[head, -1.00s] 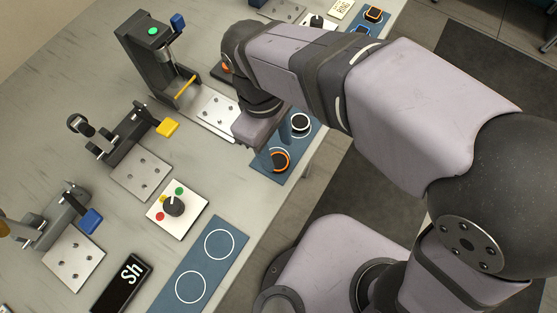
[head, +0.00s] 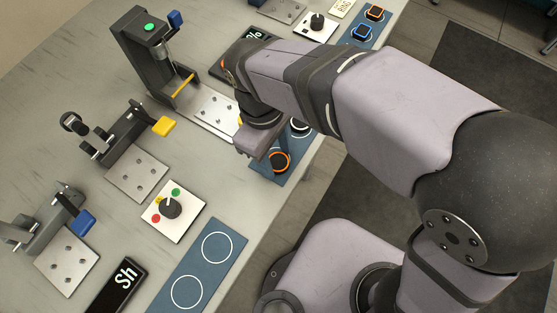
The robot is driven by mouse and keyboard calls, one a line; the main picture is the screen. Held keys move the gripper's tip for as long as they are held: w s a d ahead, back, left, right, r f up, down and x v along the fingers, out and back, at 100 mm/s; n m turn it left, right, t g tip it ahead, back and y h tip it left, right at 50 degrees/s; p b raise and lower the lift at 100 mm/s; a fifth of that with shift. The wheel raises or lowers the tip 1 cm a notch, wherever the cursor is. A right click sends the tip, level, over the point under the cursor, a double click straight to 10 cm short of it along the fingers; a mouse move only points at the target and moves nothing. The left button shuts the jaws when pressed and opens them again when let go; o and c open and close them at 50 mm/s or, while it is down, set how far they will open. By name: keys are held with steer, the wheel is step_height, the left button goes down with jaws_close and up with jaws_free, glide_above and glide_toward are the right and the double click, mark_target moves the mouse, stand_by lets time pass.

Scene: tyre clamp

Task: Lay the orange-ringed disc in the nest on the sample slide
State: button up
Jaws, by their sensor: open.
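The orange-ringed disc (head: 279,164) is dark with an orange rim and lies on a blue mat (head: 257,172) near the table's front edge. My gripper (head: 282,150) is open and points down right at this disc. One finger shows against it; the other is hidden by the gripper body, and I cannot tell whether they touch. A silver plate with holes (head: 212,112) lies in front of the dark press with a green button (head: 148,28).
A white-ringed disc (head: 301,127) is partly hidden behind my gripper. A yellow-handled clamp (head: 128,134), a blue-handled clamp (head: 50,220) and a dial box (head: 172,210) stand to the left. Another blue mat (head: 204,272) with two white circles is empty.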

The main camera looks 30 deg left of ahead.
mark_target(276, 161)
steer(key=c, duration=0.8)
steer(key=shift+r, duration=0.15)
steer(key=shift+r+p, duration=2.9)
steer(key=shift+p, duration=0.35)
